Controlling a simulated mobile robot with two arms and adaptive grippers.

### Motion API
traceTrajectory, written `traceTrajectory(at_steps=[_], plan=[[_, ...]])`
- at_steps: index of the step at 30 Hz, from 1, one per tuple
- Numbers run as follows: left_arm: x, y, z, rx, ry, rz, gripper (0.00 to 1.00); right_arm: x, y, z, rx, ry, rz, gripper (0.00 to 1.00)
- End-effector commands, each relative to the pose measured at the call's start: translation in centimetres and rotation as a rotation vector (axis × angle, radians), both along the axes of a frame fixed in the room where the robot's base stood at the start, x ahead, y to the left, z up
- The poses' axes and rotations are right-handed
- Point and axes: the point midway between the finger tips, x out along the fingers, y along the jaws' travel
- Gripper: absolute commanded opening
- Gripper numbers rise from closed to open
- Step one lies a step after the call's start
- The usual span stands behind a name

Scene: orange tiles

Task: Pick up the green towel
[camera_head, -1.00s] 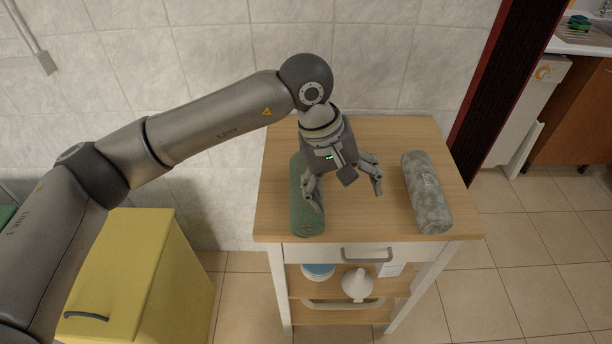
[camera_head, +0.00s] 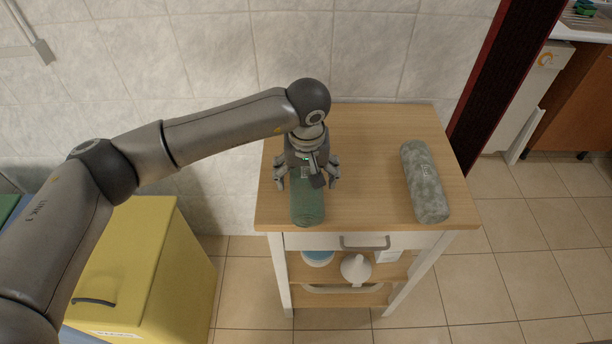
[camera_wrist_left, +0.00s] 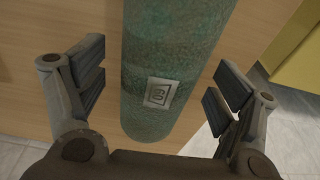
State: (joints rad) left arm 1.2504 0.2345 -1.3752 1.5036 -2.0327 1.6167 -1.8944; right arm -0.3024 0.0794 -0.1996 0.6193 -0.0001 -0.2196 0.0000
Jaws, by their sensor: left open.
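The green towel (camera_head: 308,208) is rolled up and lies on the left part of the wooden cart top. My left gripper (camera_head: 307,184) is open above it, with one finger on each side of the roll. In the left wrist view the towel (camera_wrist_left: 172,60) runs between the open fingers of the gripper (camera_wrist_left: 160,88), with a square label facing the camera. Gaps show between the fingers and the towel. The gripper hides the towel's far part in the head view. My right gripper is not in view.
A grey rolled towel (camera_head: 425,182) lies on the right side of the cart top (camera_head: 365,150). A yellow bin (camera_head: 140,262) stands left of the cart. A tiled wall is behind. The cart top between the two towels is clear.

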Motion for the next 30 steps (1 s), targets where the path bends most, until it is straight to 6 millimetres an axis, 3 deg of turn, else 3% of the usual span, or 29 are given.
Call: traceTrajectory(at_steps=[4, 11, 25, 30], plan=[[0.24, 0.04, -1.32, 0.000, 0.000, 0.003, 0.86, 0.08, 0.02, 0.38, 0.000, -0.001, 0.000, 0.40], [0.29, 0.05, -1.53, 0.000, -0.001, 0.002, 0.86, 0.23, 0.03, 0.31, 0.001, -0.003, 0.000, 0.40], [0.28, 0.05, -1.48, 0.000, -0.001, 0.002, 0.27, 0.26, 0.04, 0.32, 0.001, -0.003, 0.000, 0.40], [0.32, 0.02, -1.39, -0.001, -0.002, 0.002, 0.25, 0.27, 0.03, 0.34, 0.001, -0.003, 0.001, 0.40]])
